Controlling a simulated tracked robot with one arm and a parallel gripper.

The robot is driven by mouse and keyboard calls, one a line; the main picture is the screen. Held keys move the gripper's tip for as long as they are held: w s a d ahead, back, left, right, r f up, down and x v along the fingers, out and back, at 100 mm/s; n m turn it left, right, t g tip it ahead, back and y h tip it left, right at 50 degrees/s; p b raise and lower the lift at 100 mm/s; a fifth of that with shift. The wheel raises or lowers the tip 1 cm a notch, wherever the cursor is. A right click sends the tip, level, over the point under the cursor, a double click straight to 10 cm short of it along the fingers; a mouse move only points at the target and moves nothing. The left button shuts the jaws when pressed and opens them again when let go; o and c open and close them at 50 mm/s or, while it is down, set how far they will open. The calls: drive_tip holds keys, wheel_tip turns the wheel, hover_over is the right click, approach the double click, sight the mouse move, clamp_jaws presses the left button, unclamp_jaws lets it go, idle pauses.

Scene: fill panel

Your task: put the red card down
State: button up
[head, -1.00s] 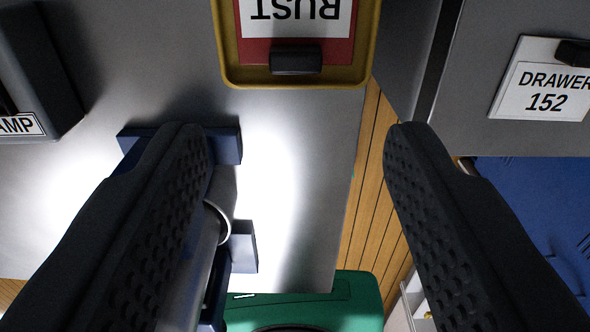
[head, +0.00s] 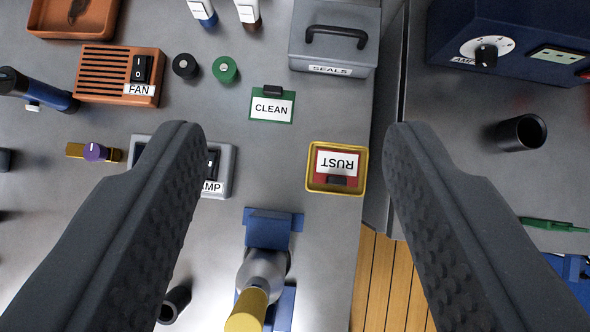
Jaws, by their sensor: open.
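The red card (head: 348,181), with a white label reading RUST upside down in the picture, lies in a yellow tray (head: 310,183) near the right edge of the grey bench. A dark tab is on its near edge. My gripper (head: 292,135) is open and empty, its two dark fingers wide apart. The card and tray show between the fingers, farther from the camera and apart from both of them.
A green CLEAN card (head: 271,117) lies behind the tray. A grey SEALS box (head: 337,40) stands at the back. A blue clamp holder with a yellow-tipped metal cylinder (head: 262,273) stands in front. A gap with wooden floor (head: 384,275) lies right of the bench.

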drive_tip(key=s+a+r+t, duration=0.1)
drive_tip(key=s+r+t, duration=0.1)
drive_tip(key=r, duration=0.5)
drive_tip(key=s+a+r+t, duration=0.2)
drive_tip(key=s+r, duration=0.3)
drive_tip(key=r, duration=0.2)
drive_tip(key=s+a+r+n+t, duration=0.1)
drive_tip(key=s+a+r+t, duration=0.1)
drive_tip(key=r, duration=0.5)
drive_tip(key=shift+s+t+y, duration=0.4)
drive_tip(key=shift+s+t, duration=0.1)
drive_tip(key=shift+s, duration=0.7)
drive_tip(key=shift+a+r, duration=0.1)
drive_tip(key=c, duration=0.3)
drive_tip(key=shift+s, duration=0.1)
